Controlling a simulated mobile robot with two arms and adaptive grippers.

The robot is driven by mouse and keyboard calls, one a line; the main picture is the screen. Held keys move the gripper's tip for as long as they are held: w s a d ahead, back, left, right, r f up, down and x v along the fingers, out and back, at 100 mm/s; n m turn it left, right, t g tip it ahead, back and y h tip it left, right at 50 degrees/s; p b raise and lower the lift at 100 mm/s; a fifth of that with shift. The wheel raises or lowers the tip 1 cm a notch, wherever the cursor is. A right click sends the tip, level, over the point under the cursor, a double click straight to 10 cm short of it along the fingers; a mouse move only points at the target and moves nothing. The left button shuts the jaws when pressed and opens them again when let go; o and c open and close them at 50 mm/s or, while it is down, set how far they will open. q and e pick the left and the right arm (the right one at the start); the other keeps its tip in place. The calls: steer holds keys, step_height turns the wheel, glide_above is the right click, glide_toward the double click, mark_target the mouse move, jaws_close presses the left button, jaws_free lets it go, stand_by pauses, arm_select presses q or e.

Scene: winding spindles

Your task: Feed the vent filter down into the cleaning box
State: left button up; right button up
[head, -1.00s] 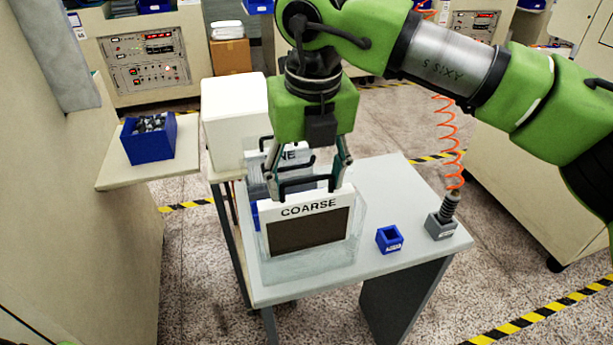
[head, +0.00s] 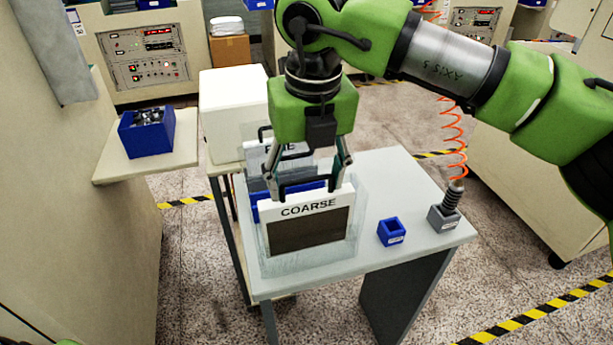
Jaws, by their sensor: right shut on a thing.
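The vent filter (head: 308,232) is a white-framed panel marked COARSE, with a dark mesh window and a black handle on top. My right gripper (head: 311,180) is above it, fingers at either side of the handle, shut on it. The filter stands roughly upright, its lower part inside the clear cleaning box (head: 300,264) on the grey table. A second white-framed filter marked FINE (head: 278,150), with its own black handle, is behind it. How deep the COARSE filter sits is hard to tell through the clear walls. My left gripper is not in view.
A white block (head: 233,110) stands behind the box at the left. A small blue bin (head: 391,232) and a grey holder (head: 444,217) with an orange coiled hose (head: 455,135) are on the table's right. A blue parts bin (head: 147,133) sits on a side shelf.

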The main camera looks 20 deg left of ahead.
mark_target(307, 195)
steer(key=shift+f+b, duration=1.55)
steer(key=shift+f, duration=0.45)
steer(key=o, duration=1.5)
steer(key=shift+o, duration=0.3)
step_height(307, 195, up, 19)
steer(key=p, duration=1.6)
steer(key=shift+f, duration=0.15)
